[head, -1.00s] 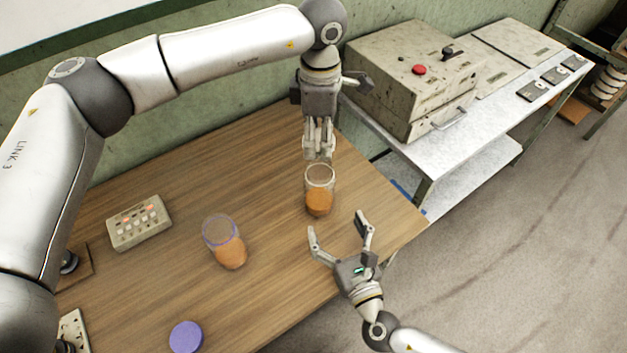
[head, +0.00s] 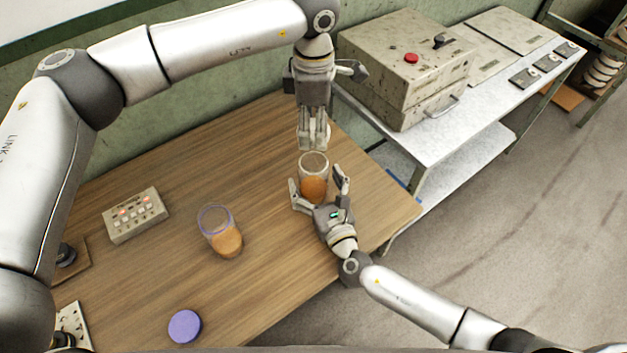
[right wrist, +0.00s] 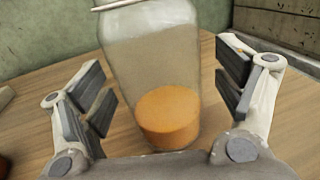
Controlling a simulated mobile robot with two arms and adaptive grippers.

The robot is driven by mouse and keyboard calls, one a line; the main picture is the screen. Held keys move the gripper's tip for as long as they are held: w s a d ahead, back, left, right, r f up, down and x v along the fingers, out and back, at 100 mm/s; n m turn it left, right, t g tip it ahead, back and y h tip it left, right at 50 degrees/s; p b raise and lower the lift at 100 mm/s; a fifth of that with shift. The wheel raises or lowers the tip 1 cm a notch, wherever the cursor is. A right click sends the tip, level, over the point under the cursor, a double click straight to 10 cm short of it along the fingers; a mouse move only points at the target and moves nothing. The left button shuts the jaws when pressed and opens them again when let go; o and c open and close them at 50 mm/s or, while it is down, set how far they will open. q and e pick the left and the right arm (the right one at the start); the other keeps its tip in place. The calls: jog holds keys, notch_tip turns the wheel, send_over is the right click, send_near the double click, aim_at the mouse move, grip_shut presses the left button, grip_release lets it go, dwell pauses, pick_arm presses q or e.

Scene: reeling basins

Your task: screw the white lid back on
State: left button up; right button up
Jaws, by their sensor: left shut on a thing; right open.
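A clear glass jar (head: 314,183) with orange contents and a pale rim stands upright near the table's right end. My left gripper (head: 313,146) points down just above and behind the jar's mouth, shut on what looks like the white lid, mostly hidden by its fingers. I cannot tell whether lid and rim touch. My right gripper (head: 318,187) is open, its fingers on either side of the jar. In the right wrist view the jar (right wrist: 155,75) stands between the open fingers, with gaps visible on both sides.
A second jar (head: 221,232) with a purple rim and orange contents stands left on the wooden table (head: 265,270). A purple lid (head: 185,326) lies near the front. A button box (head: 135,214) is at the left. A metal box (head: 405,75) stands on a side bench.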

jog(key=shift+x, duration=0.85)
jog(key=shift+s, duration=0.1)
jog(key=c, duration=1.5)
pick_arm(q)
send_over(314, 151)
jog(key=s, duration=0.3)
jog(key=shift+w+f, duration=0.2)
jog(key=shift+f, duration=2.25)
pick_arm(e)
jog(key=shift+c, duration=0.2)
pick_arm(q)
jog(key=shift+f, duration=0.1)
jog(key=shift+f, duration=0.8)
jog(key=shift+f, duration=0.55)
